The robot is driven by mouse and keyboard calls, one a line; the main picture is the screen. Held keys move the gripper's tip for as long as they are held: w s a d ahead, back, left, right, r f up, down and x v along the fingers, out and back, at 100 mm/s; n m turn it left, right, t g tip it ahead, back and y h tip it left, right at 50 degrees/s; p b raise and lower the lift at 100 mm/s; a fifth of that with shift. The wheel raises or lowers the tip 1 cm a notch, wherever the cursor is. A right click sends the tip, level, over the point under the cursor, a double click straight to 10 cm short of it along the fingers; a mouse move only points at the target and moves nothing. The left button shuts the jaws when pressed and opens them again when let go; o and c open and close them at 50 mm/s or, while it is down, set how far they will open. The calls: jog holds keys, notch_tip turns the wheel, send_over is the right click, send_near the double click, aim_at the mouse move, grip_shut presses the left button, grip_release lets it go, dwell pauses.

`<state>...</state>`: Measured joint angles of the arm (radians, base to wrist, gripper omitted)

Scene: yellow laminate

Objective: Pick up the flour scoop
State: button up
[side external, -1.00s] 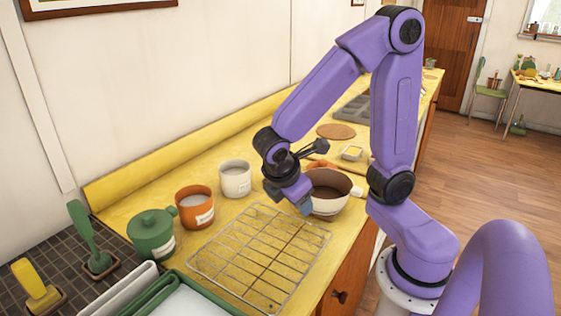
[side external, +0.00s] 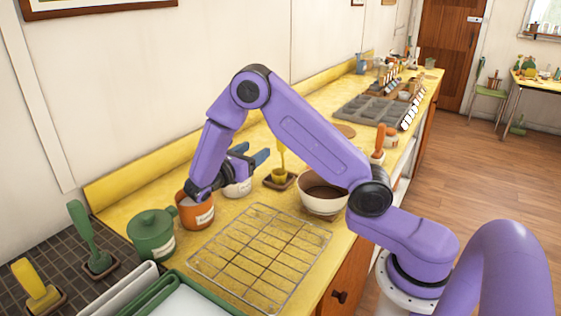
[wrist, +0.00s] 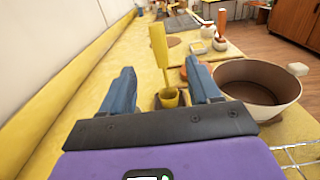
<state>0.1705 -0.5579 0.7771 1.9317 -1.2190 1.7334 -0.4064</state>
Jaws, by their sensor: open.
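No label marks one as the flour scoop. A yellow scoop (side external: 281,160) stands upright in a small brown holder (side external: 280,181) on the counter, left of the mixing bowl. It also shows in the wrist view (wrist: 159,48), handle up, its cup low in the holder. My gripper (side external: 251,156) is open and empty, its blue fingers pointing along the counter towards this scoop. In the wrist view the scoop appears between the fingertips (wrist: 160,78), beyond them and not touching. Other scoop-like tools are green (side external: 82,230), yellow (side external: 30,282) and orange (side external: 379,138).
A mixing bowl (side external: 323,206) with brown contents stands right of the yellow scoop. White (side external: 238,189), orange (side external: 190,214) and green (side external: 152,240) canisters stand below or beside my gripper. A wire rack (side external: 260,255) lies in front. The wall edges the counter's left.

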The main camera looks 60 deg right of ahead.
jog(key=shift+w+d, duration=0.2)
jog(key=shift+d, duration=8.15)
jog(key=shift+c, duration=0.3)
grip_shut()
